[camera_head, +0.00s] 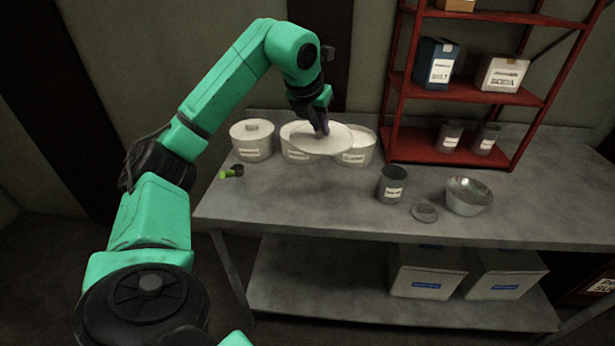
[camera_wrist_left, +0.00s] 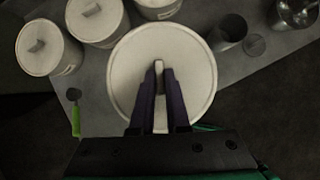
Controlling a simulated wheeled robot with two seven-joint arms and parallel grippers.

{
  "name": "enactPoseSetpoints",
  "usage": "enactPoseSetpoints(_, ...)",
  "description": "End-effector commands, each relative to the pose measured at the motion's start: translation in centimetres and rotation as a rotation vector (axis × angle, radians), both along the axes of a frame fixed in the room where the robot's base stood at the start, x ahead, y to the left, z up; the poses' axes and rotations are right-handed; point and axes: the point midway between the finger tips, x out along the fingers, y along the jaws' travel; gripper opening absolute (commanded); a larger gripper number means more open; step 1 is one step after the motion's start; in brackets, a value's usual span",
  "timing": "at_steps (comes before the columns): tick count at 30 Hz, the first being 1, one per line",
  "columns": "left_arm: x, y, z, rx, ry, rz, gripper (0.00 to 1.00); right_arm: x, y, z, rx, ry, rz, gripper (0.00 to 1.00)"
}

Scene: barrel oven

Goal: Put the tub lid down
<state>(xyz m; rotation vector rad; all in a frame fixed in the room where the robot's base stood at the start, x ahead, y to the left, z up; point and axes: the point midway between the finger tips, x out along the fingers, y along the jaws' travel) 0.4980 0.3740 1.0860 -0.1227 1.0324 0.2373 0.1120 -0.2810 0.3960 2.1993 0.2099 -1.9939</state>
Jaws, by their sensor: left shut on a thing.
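My left gripper (camera_head: 319,128) is shut on the upright handle of the tub lid (camera_head: 335,141), a round, off-white disc. The left wrist view shows the lid (camera_wrist_left: 196,82) from above, with the two fingertips (camera_wrist_left: 159,76) on either side of its handle. In the head view the lid is in front of the middle tub (camera_head: 296,155) and right tub (camera_head: 354,158), hiding part of both. The lid looks held up, roughly level. The left tub (camera_head: 252,146) has its own lid on. The left wrist view shows a handled lid on the middle tub (camera_wrist_left: 97,22). My right gripper is out of view.
A green-handled scoop (camera_head: 231,172) lies near the table's left edge. A dark tin (camera_head: 391,185), a small grey disc (camera_head: 425,213) and a metal bowl (camera_head: 468,197) stand right of centre. A red shelf (camera_head: 456,92) stands behind. The grey table's (camera_head: 300,205) front left is clear.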

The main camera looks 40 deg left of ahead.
Motion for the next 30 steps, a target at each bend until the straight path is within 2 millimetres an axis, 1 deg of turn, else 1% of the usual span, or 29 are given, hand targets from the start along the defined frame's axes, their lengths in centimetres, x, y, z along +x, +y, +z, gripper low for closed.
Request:
enactPoseSetpoints(2, -0.1, 0.2, -1.9, 0.002, 0.009, 0.007, 0.0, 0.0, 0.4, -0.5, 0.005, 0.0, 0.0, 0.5)
enactPoseSetpoints(6, -0.2, 0.3, -6.5, 0.004, 0.012, 0.006, 0.0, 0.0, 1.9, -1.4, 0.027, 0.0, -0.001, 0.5)
enactPoseSetpoints(8, -0.2, 0.3, -8.4, 0.004, 0.011, 0.005, 0.0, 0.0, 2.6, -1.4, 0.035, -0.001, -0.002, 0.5)
enactPoseSetpoints(9, -0.1, 0.2, -9.7, 0.002, 0.011, 0.004, 0.0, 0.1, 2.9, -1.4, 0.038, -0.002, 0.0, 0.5)
enactPoseSetpoints(13, -0.1, 0.3, -13.4, 0.0, 0.009, 0.004, 0.0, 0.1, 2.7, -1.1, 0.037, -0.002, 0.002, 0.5)
enactPoseSetpoints(18, 0.0, 0.3, -16.1, 0.0, 0.006, 0.003, 0.0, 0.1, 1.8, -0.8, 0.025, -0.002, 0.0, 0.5)
enactPoseSetpoints(21, 0.0, 0.3, -18.1, -0.002, 0.007, 0.003, 0.0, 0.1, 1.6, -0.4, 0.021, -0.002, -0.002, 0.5)
enactPoseSetpoints(24, 0.1, 0.3, -19.5, -0.001, 0.004, 0.001, 0.0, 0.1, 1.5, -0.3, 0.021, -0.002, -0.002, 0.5)
enactPoseSetpoints(30, 0.1, 0.3, -19.7, -0.001, 0.002, 0.002, 0.0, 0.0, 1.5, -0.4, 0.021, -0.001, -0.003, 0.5)
